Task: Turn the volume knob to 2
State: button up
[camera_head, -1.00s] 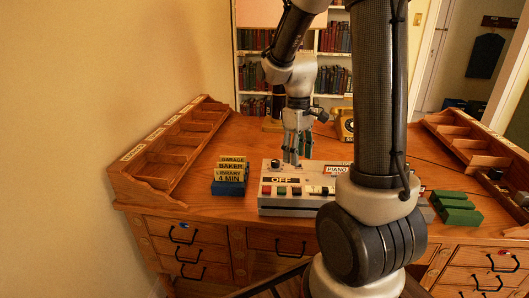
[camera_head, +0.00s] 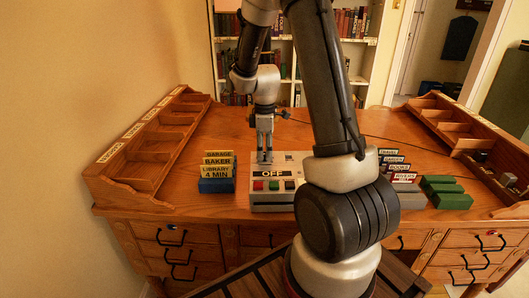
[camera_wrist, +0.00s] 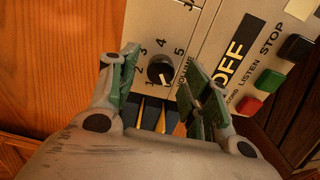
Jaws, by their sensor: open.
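The volume knob (camera_wrist: 161,70) is a round black dial on the grey machine (camera_head: 290,158), with the numbers 1 to 5 around it and the word VOLUME beside it in the wrist view. A short white mark shows on the side of the knob nearest my gripper; I cannot tell exactly which number it points at. My gripper (camera_wrist: 162,68) is open, with its green-padded fingers on either side of the knob in the picture. I cannot tell whether they touch it. In the head view my gripper (camera_head: 265,158) points down at the machine's left end and hides the knob.
The machine bears an OFF sign (camera_wrist: 238,50), a red button (camera_wrist: 270,81), a green button (camera_wrist: 250,105) and a black STOP button (camera_wrist: 297,47). A blue holder of yellow cards (camera_head: 217,184) stands close to its left.

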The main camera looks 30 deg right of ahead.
jog(key=shift+f, duration=0.65)
jog(key=shift+c, duration=0.2)
jog(key=c, duration=1)
